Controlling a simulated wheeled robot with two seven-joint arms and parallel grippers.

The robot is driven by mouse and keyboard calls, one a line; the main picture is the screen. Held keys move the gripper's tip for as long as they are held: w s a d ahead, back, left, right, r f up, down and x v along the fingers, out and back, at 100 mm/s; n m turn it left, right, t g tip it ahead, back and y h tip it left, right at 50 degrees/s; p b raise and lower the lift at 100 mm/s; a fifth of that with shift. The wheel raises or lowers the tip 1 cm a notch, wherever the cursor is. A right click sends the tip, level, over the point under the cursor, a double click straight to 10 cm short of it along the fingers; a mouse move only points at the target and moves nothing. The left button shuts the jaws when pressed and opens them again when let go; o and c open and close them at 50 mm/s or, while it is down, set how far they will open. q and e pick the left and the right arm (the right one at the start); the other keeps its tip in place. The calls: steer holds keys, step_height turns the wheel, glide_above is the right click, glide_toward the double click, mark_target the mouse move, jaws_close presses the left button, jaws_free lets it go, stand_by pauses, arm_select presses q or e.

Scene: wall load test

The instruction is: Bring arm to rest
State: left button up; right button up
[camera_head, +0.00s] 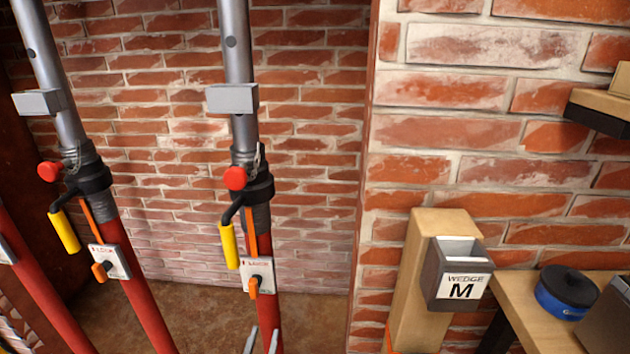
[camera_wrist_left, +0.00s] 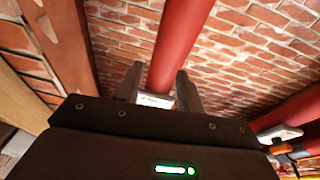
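My left gripper (camera_head: 262,341) shows only as two grey fingertips at the bottom edge of the head view, by the lower part of the middle red-and-grey prop (camera_head: 266,314). In the left wrist view the gripper (camera_wrist_left: 159,70) has its fingers spread apart. A red tube (camera_wrist_left: 178,45) shows between or just beyond them; I cannot tell how far it is from the fingers. A small white label (camera_wrist_left: 155,100) shows low between the fingers. My right gripper is in neither view.
Another prop (camera_head: 143,300) stands to the left, with a yellow handle (camera_head: 64,231). The middle prop has a yellow handle (camera_head: 229,245) and lock plate (camera_head: 258,273).

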arm_select(q)
steer(key=s+a+f+g, duration=0.2)
steer(key=s+f+g, duration=0.25)
steer(key=f, duration=0.35)
steer(key=s+a+f+g, duration=0.2)
steer(key=s+f+g, duration=0.2)
steer(key=f+g, duration=0.3)
steer(key=s+a+f+g+y+p, duration=0.1)
steer(key=s+a+f+p, duration=0.3)
steer(key=s, duration=0.8)
steer(key=s+a+f+m+g+y+p, duration=0.1)
steer(key=s+a+f+g+p, duration=0.3)
steer(key=s+f, duration=0.4)
steer(key=s+a+f+g+y+p, duration=0.1)
steer(key=s+a+f+p, duration=0.3)
steer(key=s, duration=1.3)
steer(key=shift+f+g+p, duration=0.5)
steer(key=shift+f+g, duration=0.35)
steer(key=shift+f, duration=0.1)
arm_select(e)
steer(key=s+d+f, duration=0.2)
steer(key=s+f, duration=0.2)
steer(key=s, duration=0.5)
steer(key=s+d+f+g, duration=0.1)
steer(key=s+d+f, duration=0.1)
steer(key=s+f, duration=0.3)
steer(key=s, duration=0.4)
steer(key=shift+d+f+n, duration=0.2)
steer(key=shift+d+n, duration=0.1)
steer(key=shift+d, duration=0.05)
